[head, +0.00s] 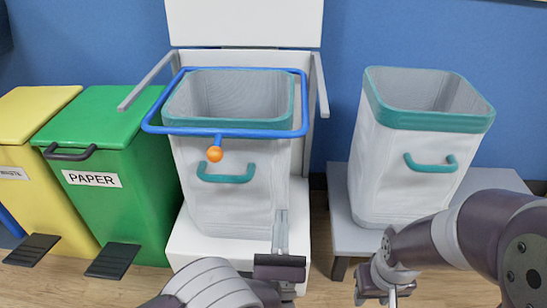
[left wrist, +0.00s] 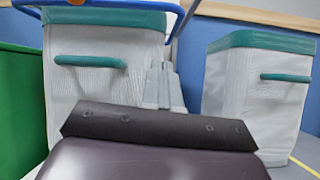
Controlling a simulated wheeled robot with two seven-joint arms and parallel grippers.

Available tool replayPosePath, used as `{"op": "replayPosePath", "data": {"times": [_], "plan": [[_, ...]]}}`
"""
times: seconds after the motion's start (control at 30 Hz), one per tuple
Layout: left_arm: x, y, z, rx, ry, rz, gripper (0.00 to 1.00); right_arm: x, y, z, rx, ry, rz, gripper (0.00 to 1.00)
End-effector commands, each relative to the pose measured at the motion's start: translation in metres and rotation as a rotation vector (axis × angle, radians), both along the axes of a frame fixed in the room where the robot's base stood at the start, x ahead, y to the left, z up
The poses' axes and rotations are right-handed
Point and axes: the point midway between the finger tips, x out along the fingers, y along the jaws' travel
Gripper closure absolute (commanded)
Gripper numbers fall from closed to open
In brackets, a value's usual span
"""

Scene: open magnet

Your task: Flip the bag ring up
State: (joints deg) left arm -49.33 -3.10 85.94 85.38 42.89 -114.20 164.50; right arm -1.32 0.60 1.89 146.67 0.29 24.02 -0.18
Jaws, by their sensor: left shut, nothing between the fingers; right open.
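The blue bag ring (head: 232,132) lies lowered around the rim of the middle white bin (head: 230,205). An orange ball knob (head: 215,154) hangs on a short tab from its front bar. In the left wrist view part of the blue ring (left wrist: 110,4) shows at the top edge. My left gripper (head: 280,215) is shut and empty, fingers pointing up in front of the bin's lower right part, below and right of the knob. Its shut fingers (left wrist: 163,85) also show in the left wrist view. My right gripper (head: 380,294) is open at the lower right, away from the ring.
A white frame (head: 245,22) with grey side arms stands behind and beside the ring. A second white bin (head: 415,160) stands on a grey bench (head: 335,230) to the right. Green (head: 110,190) and yellow (head: 45,190) bins stand at left.

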Motion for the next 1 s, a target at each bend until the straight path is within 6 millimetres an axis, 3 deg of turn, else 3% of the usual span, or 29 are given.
{"op": "replayPosePath", "data": {"times": [0.13, 0.53, 0.77, 1.0], "plan": [[-0.002, 0.001, 0.004, -0.088, -0.018, -0.053, 1.0, 0.0, 0.0, 0.0, 0.0, 0.001, 0.0, 0.57], [0.005, 0.0, 0.008, -0.091, -0.015, -0.056, 1.0, 0.0, 0.0, 0.002, 0.0, 0.001, 0.0, 0.57], [0.041, 0.0, 0.034, -0.089, -0.012, -0.054, 1.0, 0.0, 0.0, 0.016, 0.0, 0.001, 0.0, 0.57], [0.083, -0.001, 0.056, -0.093, -0.017, -0.056, 1.0, 0.0, 0.0, -0.003, 0.0, 0.001, 0.0, 0.57]]}}
